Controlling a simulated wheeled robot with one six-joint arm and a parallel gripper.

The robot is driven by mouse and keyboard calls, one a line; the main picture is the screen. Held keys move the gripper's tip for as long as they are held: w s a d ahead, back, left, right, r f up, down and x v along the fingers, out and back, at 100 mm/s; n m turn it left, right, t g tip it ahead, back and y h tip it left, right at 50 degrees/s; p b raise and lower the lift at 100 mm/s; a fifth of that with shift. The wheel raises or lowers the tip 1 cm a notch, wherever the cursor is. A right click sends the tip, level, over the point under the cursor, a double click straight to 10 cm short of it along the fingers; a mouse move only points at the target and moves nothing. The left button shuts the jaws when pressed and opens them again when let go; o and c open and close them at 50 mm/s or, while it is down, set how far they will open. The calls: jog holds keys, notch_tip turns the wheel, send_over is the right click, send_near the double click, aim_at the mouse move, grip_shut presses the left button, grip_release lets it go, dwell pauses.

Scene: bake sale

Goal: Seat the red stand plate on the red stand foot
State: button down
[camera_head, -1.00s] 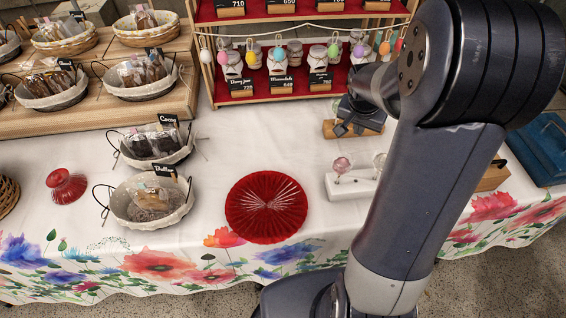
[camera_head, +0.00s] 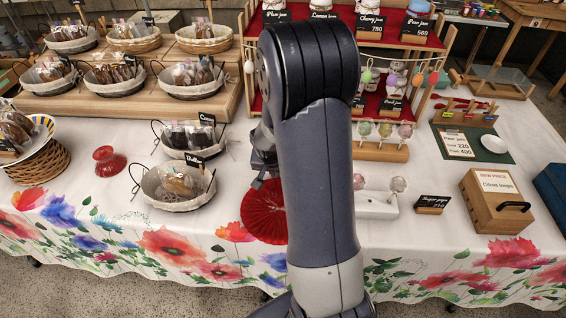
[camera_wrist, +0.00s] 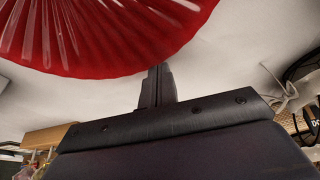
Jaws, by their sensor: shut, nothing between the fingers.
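The red stand plate (camera_head: 260,218), round, ribbed and glassy, lies on the white tablecloth near the front edge. My arm hides its right part. The red stand foot (camera_head: 108,162), small with a flared base, stands apart on the cloth to the left, beyond the wire-handled baskets. My gripper (camera_head: 262,180) is above the far side of the plate, partly hidden by my arm. In the wrist view the gripper's fingers (camera_wrist: 157,84) are together and empty, beside the rim of the plate (camera_wrist: 110,35). I cannot tell whether they touch it.
A lined basket of bagged goods (camera_head: 172,202) stands between foot and plate, with another basket (camera_head: 187,150) behind it. A wicker basket (camera_head: 40,165) is left of the foot. A white holder (camera_head: 375,206) and a wooden box (camera_head: 495,205) stand to the right.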

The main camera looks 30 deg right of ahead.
aim_at(274, 185)
jog(key=shift+s+a, duration=0.1)
jog(key=shift+s, duration=0.1)
jog(key=s+a+b, duration=0.1)
jog(key=s+b, duration=0.1)
jog(key=shift+s+a+f, duration=0.1)
jog(key=shift+s+a, duration=0.2)
jog(key=shift+a, duration=0.1)
jog(key=shift+s+a, duration=0.15)
jog(key=shift+s, duration=0.05)
